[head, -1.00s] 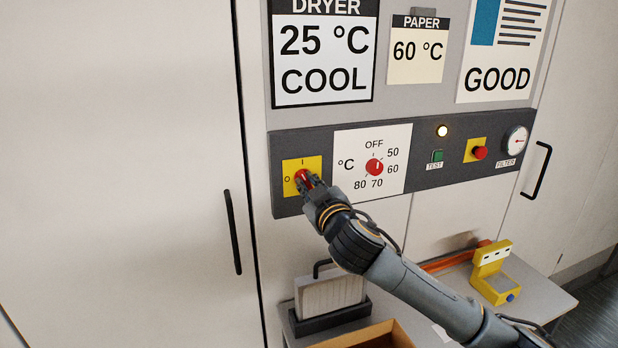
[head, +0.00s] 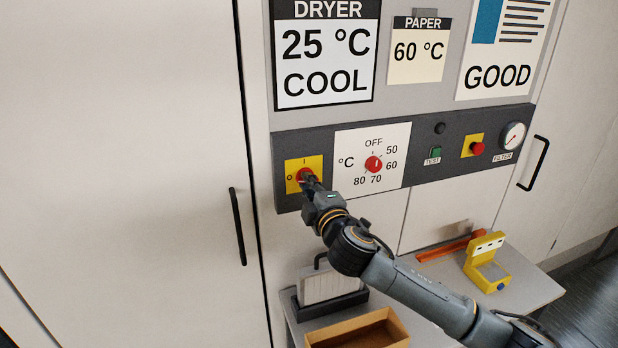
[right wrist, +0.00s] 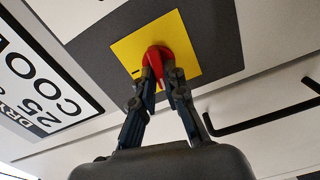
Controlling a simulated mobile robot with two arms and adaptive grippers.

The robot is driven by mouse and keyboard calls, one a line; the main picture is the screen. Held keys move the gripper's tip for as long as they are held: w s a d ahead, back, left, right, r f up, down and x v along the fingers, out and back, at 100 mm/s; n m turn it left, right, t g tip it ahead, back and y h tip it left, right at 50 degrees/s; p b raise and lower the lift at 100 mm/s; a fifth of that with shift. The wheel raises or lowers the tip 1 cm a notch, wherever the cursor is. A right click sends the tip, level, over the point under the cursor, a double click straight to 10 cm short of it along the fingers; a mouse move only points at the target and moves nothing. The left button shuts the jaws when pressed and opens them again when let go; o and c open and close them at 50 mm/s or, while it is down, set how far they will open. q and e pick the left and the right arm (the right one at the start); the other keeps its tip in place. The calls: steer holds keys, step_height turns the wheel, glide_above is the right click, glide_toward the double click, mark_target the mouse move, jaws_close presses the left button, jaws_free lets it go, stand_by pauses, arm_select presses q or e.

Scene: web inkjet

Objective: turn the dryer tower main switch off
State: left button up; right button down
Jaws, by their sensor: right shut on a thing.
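The main switch is a red rotary knob (head: 304,174) on a yellow plate (head: 291,164) marked I and O, at the left end of the dark panel strip. My right gripper (head: 311,183) is at the knob and partly hides it in the head view. In the right wrist view the red knob (right wrist: 156,56) sits between the two fingertips on the yellow plate (right wrist: 190,45), and the gripper (right wrist: 160,78) is shut on it. The lamp (head: 440,128) on the panel is dark. My left gripper is not in view.
A temperature dial (head: 373,164), a green TEST button (head: 434,154), a red button (head: 477,148) and a filter gauge (head: 513,135) share the panel. Below, a table holds an open box (head: 395,333), a filter rack (head: 330,302) and a yellow device (head: 487,263). Black door handles (head: 238,226) stick out.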

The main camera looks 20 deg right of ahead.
steer(key=shift+f+n+p, duration=0.1)
steer(key=shift+n+p, duration=0.4)
steer(key=shift+n, duration=0.5)
steer(key=c, duration=1.4)
jaws_free()
steer(key=s, duration=1.2)
steer(key=shift+d, duration=0.2)
